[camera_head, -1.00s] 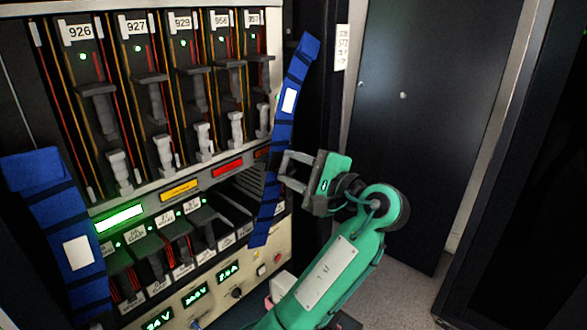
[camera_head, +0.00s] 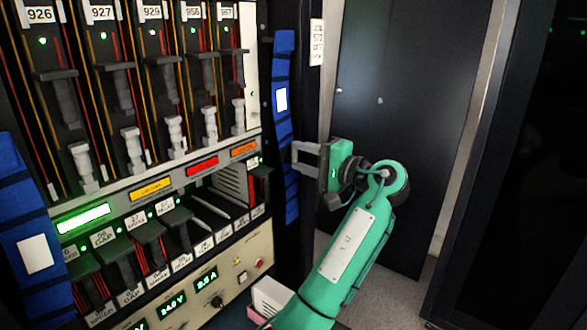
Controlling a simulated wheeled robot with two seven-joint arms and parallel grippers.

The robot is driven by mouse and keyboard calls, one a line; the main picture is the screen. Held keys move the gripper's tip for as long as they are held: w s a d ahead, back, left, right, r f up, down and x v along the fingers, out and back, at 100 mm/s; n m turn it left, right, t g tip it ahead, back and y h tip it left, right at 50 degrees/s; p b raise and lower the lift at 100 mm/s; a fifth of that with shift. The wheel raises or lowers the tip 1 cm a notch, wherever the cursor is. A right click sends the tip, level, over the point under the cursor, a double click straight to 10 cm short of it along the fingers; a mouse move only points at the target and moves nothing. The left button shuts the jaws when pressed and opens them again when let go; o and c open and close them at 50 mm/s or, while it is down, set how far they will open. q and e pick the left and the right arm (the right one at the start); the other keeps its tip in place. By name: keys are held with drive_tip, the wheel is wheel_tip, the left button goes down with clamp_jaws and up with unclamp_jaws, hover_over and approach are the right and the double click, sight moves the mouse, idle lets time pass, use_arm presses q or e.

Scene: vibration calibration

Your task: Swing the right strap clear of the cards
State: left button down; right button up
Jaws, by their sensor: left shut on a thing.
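The right strap (camera_head: 283,75) is a blue band with dark cross stripes and a white label. It hangs nearly upright along the right side of the rack, beside the cards and not across them. My left gripper (camera_head: 294,153) is at the strap's right edge, around mid-height, shut on it; its fingertips are partly hard to make out against the strap. The upper cards (camera_head: 165,75), numbered 926 to 957, stand in a row with grey levers, and the rightmost one shows uncovered. My right gripper is not in view.
A second blue strap (camera_head: 22,190) hangs at the rack's left edge. Lower cards (camera_head: 150,235) sit below the coloured label strip. A panel with green readouts (camera_head: 206,279) is at the bottom. A dark cabinet door (camera_head: 400,130) stands behind my arm, with open floor below.

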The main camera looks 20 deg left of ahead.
use_arm(q)
drive_tip(key=shift+w+d+n, duration=0.15)
drive_tip(key=shift+w+n, duration=0.15)
drive_tip(key=shift+w, duration=0.2)
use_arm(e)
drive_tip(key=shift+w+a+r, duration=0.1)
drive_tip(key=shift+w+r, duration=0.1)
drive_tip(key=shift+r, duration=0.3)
use_arm(q)
drive_tip(key=c, duration=0.9)
unclamp_jaws()
